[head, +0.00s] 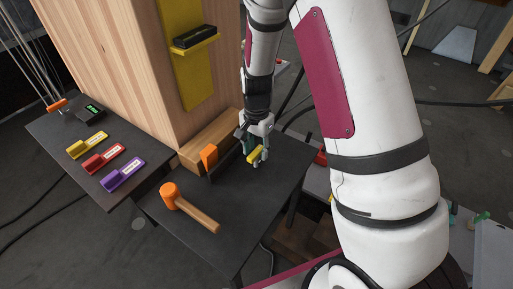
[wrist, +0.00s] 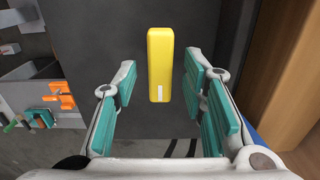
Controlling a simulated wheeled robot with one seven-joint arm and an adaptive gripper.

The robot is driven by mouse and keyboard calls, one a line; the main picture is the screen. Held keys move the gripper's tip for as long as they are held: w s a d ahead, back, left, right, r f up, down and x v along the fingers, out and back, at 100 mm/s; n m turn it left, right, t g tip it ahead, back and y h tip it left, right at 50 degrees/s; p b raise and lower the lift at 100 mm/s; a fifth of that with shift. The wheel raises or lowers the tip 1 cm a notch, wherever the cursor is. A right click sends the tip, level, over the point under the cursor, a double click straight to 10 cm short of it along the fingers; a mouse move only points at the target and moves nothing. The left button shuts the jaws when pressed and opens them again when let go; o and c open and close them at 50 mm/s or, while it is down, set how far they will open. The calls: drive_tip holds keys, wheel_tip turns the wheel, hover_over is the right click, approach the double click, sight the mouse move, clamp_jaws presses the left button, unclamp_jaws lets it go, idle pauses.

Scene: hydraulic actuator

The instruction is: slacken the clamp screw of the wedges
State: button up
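A yellow bar (wrist: 160,62) with a small white mark near its end lies between the spread fingers of my gripper (wrist: 165,82) in the wrist view, with a gap on both sides. In the head view the yellow bar (head: 255,155) shows at my gripper (head: 257,153), over the dark table beside the wooden block. I cannot tell whether this bar is the handle of the clamp screw. An orange wedge-shaped piece (head: 209,156) stands to its left against the wooden base, by a dark upright plate. The screw thread itself is not visible.
A mallet with an orange head (head: 169,194) lies on the dark table (head: 235,245). A large wooden column (head: 130,70) rises behind. Yellow (head: 88,145), red (head: 104,158) and purple (head: 122,175) labelled pieces lie on the left table.

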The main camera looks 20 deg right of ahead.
drive_tip(key=shift+c, duration=0.5)
clamp_jaws()
drive_tip(key=shift+n, duration=0.3)
drive_tip(key=n, duration=0.8)
drive_tip(key=shift+a, duration=0.15)
drive_tip(key=n, duration=0.4)
drive_tip(key=shift+n, duration=0.3)
drive_tip(key=shift+a+n, duration=0.1)
drive_tip(key=shift+n, duration=1.9)
